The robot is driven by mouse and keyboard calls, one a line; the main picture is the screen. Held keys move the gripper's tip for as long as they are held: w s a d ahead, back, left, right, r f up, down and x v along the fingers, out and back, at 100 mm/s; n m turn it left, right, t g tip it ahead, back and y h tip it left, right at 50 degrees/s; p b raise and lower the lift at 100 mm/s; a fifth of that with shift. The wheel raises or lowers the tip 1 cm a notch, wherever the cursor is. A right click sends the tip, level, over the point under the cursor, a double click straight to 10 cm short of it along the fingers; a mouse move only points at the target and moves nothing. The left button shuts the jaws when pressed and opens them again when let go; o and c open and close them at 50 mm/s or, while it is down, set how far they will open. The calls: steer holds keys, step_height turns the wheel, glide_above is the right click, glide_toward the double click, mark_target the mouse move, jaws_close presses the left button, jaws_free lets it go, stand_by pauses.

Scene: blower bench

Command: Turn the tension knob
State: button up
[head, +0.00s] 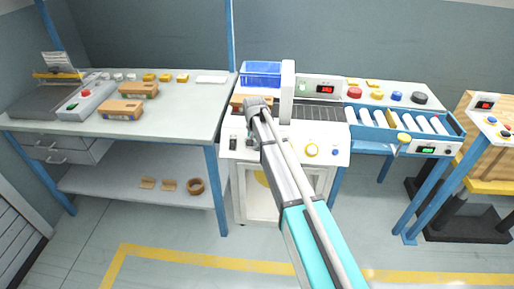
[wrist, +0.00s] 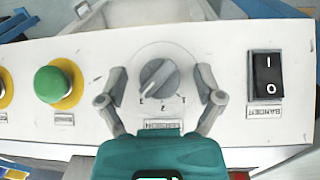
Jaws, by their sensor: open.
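The tension knob (wrist: 159,77) is a grey rotary knob on a round white dial on the machine's front panel. Dial figures show along its lower edge. The knob's grip bar lies slanted from lower left to upper right, its lower-left end near the left figure. My gripper (wrist: 162,75) is open, with one finger on each side of the knob. Gaps show between the fingers and the knob. A label below the dial is partly covered by my gripper's body. In the head view my arm hides the knob.
On the same panel are a green button (wrist: 55,82) in a yellow ring and a black rocker switch (wrist: 267,75). In the head view, a roller conveyor (head: 395,122) lies right of the machine and a workbench (head: 180,122) left.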

steer(key=shift+d, duration=0.1)
steer(key=c, duration=1.1)
steer(key=shift+c, duration=0.2)
